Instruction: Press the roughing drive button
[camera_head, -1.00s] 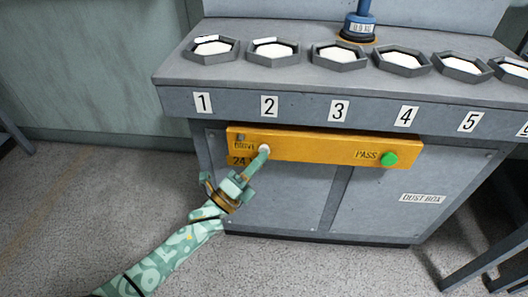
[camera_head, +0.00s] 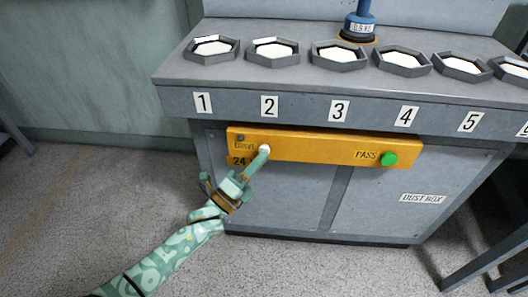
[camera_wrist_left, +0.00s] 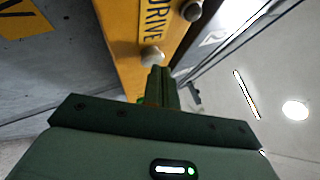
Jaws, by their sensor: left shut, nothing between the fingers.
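My left gripper (camera_head: 262,156) is shut and empty. Its fingers (camera_wrist_left: 160,80) point at the button and their tips are at or very close to its face; I cannot tell whether they touch or press it. The tips partly cover the button's lower edge. My right gripper is not in view.
A green button (camera_head: 388,159) beside a PASS label is at the panel's right. A small grey knob (camera_head: 241,138) is above the DRIVE label. The floor at left is clear.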

